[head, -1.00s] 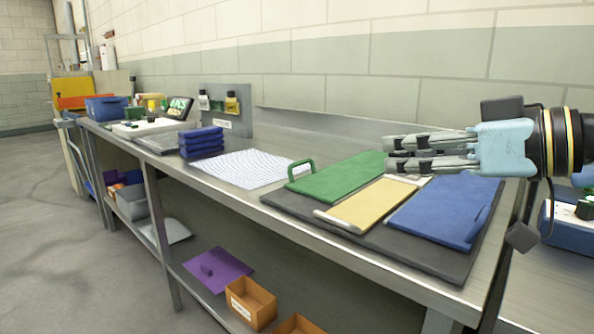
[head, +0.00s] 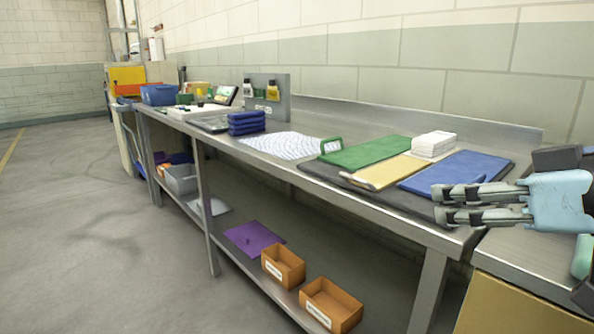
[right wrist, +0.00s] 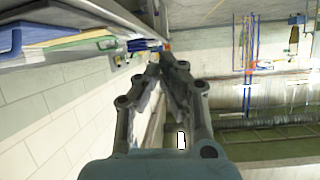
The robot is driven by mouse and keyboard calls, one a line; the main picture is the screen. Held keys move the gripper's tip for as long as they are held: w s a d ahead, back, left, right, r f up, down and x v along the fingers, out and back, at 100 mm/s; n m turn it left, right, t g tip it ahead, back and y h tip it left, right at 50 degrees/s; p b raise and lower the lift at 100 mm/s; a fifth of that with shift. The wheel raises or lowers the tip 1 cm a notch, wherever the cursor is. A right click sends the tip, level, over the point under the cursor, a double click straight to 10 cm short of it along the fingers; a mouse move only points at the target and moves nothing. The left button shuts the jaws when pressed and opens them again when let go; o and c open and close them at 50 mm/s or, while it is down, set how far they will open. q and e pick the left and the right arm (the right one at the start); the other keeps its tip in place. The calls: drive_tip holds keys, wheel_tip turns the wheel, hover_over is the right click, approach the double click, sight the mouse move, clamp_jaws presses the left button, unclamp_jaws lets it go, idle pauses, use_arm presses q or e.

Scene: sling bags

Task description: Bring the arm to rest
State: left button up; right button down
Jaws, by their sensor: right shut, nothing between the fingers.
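My right gripper (head: 442,204) is at the right of the head view, in front of the near right end of the bench. Its grey fingers point left and are shut with nothing between them. In the right wrist view its fingers (right wrist: 166,62) come together, with the wall to the left and open room beyond. My left gripper is in neither view.
The steel bench (head: 455,238) carries a dark mat with a green sling (head: 365,152), a yellow one (head: 385,172) and a blue one (head: 455,170). A white stack (head: 433,144) stands behind. Orange bins (head: 331,303) sit on the lower shelf. The floor at left is clear.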

drive_tip(key=s+d+f+m+g+h, duration=0.3)
drive_tip(key=s+d+f+g+h, duration=0.15)
drive_tip(key=s+f, duration=0.65)
drive_tip(key=s+d+f+m+g+h, duration=0.3)
drive_tip(key=s+d+f+h, duration=0.15)
drive_tip(key=s+f, duration=0.7)
drive_tip(key=s+d+f+g, duration=0.1)
drive_tip(key=s+f, duration=0.1)
drive_tip(key=f, duration=1.1)
drive_tip(key=s+d+f, duration=0.1)
drive_tip(key=s+f, duration=0.1)
drive_tip(key=f, duration=1)
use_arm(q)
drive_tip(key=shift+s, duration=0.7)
use_arm(e)
drive_tip(key=s+d+f+g, duration=0.1)
drive_tip(key=s+f, duration=1.3)
drive_tip(key=s, duration=0.3)
drive_tip(key=shift+s+f, duration=0.3)
drive_tip(key=shift+f, duration=0.1)
